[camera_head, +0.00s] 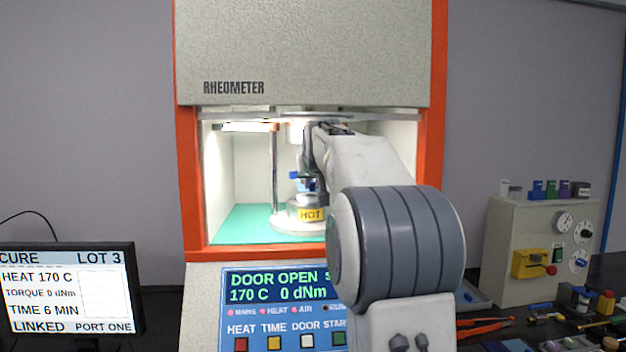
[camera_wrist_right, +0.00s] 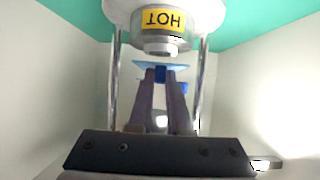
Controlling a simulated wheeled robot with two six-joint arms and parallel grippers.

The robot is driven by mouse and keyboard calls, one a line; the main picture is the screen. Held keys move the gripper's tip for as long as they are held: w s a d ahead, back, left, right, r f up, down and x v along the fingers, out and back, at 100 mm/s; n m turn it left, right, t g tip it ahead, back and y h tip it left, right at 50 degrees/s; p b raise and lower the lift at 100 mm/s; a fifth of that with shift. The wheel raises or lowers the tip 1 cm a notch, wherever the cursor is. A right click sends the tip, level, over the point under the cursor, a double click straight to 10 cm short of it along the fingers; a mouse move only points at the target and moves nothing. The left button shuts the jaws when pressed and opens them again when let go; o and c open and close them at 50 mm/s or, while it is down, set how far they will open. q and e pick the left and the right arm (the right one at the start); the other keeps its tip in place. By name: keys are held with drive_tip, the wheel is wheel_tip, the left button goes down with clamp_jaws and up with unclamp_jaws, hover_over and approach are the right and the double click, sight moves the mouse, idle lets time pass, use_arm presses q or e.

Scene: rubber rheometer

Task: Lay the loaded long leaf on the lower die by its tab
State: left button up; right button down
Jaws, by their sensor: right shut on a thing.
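My right gripper (camera_head: 313,180) is inside the open chamber, mostly hidden by its own arm in the head view. In the right wrist view its fingers (camera_wrist_right: 161,73) are shut on the dark blue tab (camera_wrist_right: 160,74) of a thin pale blue leaf (camera_wrist_right: 143,65). The lower die (camera_head: 305,212), round and grey with a yellow HOT label, stands on the chamber floor. It shows upside down in the right wrist view (camera_wrist_right: 160,43). The leaf appears slightly above the die; contact cannot be told. Any load on the leaf is not clear. My left gripper is not in view.
Bright posts (camera_head: 274,175) rise beside the die inside the orange-framed rheometer (camera_head: 310,55). The chamber has pale side walls and a teal floor (camera_head: 240,222). A monitor (camera_head: 68,290) stands at left; a beige gauge box (camera_head: 540,250) and tools are at right.

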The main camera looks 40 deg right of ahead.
drive_tip(key=shift+f+b, duration=1.25)
drive_tip(key=shift+b, duration=0.05)
drive_tip(key=c, duration=0.8)
unclamp_jaws()
drive_tip(key=shift+f, duration=0.1)
drive_tip(key=s+a+b, duration=0.1)
drive_tip(key=s+a, duration=0.1)
drive_tip(key=s, duration=0.1)
drive_tip(key=s+a+b, duration=0.2)
drive_tip(key=s, duration=0.1)
drive_tip(key=s+a+r+b, duration=0.1)
drive_tip(key=s+a+b, duration=0.1)
drive_tip(key=s, duration=0.2)
drive_tip(key=shift+s+a, duration=0.1)
drive_tip(key=shift+a, duration=0.05)
